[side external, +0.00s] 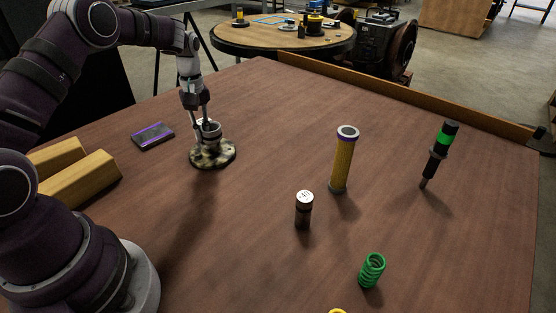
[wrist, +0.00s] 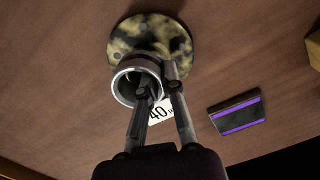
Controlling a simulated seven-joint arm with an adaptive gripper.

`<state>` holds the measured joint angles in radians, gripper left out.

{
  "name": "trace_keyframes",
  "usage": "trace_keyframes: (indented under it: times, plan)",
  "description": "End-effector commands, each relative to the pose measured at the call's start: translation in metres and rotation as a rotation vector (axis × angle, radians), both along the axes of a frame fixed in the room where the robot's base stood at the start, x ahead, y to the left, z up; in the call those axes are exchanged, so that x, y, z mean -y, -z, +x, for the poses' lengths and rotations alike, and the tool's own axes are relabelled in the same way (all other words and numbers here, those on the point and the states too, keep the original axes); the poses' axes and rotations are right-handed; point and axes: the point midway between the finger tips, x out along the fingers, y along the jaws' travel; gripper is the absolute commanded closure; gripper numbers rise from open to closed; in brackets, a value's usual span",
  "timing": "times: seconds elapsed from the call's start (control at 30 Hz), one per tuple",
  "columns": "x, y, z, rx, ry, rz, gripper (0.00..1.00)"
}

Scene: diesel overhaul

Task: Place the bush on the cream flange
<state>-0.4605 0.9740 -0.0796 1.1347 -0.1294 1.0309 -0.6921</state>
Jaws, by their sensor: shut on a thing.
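The cream flange (side external: 225,158) is a round disc mottled cream and black, lying flat on the table. The bush (side external: 211,131) is a short hollow grey metal cylinder, roughly upright over the flange. In the wrist view, the bush (wrist: 120,85) overlaps the flange's near edge. My gripper (side external: 205,118) is shut on the bush's wall, with one finger at the bore and the other outside in the wrist view (wrist: 160,82). Whether the bush touches the flange I cannot tell.
A white label marked 40 (wrist: 161,112) shows by the fingers. A dark purple-edged box (side external: 152,136) and wooden blocks (side external: 80,180) lie left. A yellow cylinder (side external: 342,160), a dark capped cylinder (side external: 303,211), a green-banded tool (side external: 438,155) and a green spring (side external: 371,270) stand right.

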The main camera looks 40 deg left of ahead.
Motion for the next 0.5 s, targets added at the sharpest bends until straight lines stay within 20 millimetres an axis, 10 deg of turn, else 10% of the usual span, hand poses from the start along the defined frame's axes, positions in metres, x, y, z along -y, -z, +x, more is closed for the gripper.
trace_keyframes:
  times: [0.2,0.5]
  plan:
    - [0.0002,0.0030,-0.0002,0.000,0.000,-0.001,1.00]
    - [0.0001,0.0024,-0.0001,0.000,0.000,0.000,0.67]
